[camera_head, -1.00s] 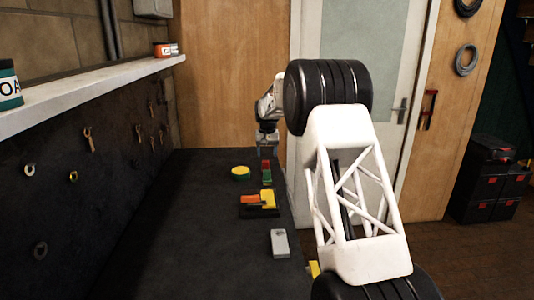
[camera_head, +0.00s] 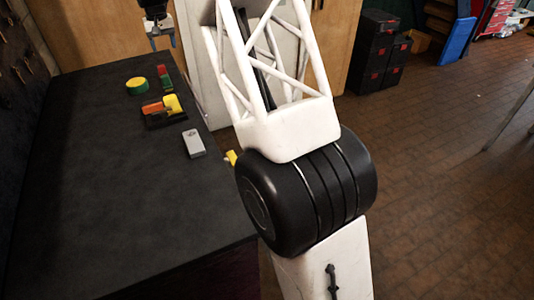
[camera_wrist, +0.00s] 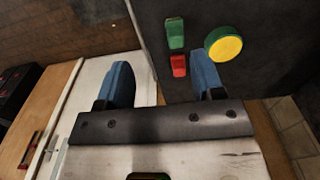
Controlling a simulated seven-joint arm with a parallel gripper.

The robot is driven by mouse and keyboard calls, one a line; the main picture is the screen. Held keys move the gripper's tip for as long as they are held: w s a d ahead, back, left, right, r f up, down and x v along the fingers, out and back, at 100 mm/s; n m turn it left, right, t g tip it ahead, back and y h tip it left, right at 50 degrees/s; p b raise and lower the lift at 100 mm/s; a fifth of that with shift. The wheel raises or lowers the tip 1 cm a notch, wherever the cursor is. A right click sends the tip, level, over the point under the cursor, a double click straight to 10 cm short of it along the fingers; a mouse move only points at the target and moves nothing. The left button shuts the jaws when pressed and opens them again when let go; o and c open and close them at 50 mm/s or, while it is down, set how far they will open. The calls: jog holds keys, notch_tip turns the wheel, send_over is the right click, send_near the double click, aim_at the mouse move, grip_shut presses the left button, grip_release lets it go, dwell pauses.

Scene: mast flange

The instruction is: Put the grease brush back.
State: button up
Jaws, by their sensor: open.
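My gripper (camera_head: 160,42) is open and empty at the far end of the dark bench (camera_head: 95,165). It is above and beyond a red-and-green piece (camera_head: 164,77). In the wrist view my gripper's two blue fingers (camera_wrist: 162,82) stand wide apart, with the green part (camera_wrist: 175,32) and red part (camera_wrist: 179,65) of that piece between and beyond them. I cannot pick out the grease brush with certainty. A yellow piece (camera_head: 231,158) shows at the bench's right edge, mostly hidden by my arm. Orange (camera_head: 152,109) and yellow (camera_head: 172,103) pieces sit on a black holder (camera_head: 165,120).
A round green tin with a yellow top (camera_head: 136,86) stands left of the red-and-green piece. A grey block (camera_head: 194,143) lies near the bench's right edge. The bench's left and near parts are clear. Black-and-red boxes (camera_head: 375,52) stand on the floor behind.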

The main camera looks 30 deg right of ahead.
jog(key=s+d+r, duration=0.2)
jog(key=s+r, duration=0.2)
jog(key=s, duration=0.7)
jog(key=s+d+r+t, duration=0.1)
jog(key=s+d+r, duration=0.15)
jog(key=s, duration=0.85)
jog(key=s+d+r, duration=0.1)
jog(key=s+r, duration=0.3)
jog(key=s, duration=0.7)
jog(key=s+d+f, duration=0.1)
jog(key=s+f, duration=0.2)
jog(key=s, duration=0.8)
jog(key=s+d+f, duration=0.1)
jog(key=s+f, duration=0.2)
jog(key=s, duration=0.8)
jog(key=s+f+t, duration=0.1)
jog(key=s+f, duration=0.2)
jog(key=s, duration=0.9)
jog(key=shift+d+f, duration=0.15)
jog(key=shift+d, duration=0.25)
jog(key=shift+s, duration=0.1)
